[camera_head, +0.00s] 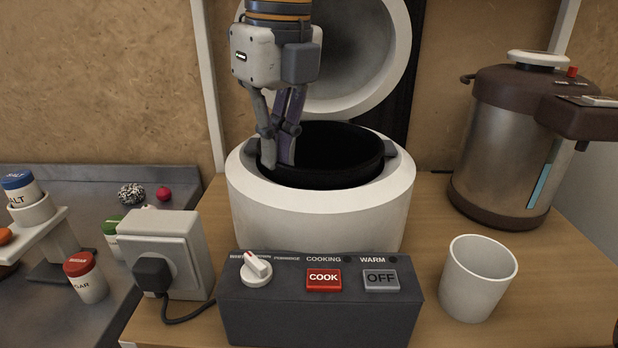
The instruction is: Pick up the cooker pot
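The black cooker pot (340,160) sits in the round opening of the white rice cooker (318,218). The cooker's lid (372,70) stands open behind it. My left gripper (279,164) points down at the pot's left side. Its two fingers are close together at the rim, with the pot's wall between them. The tips hide that part of the rim. The pot's inside is dark and looks empty. My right gripper is not in view.
A brown and steel hot-water dispenser (505,135) stands at the right, with a white cup (478,279) in front of it. A dark control box (321,315) is in front of the cooker. A socket box (170,250) with a plug and small jars (86,280) are at the left.

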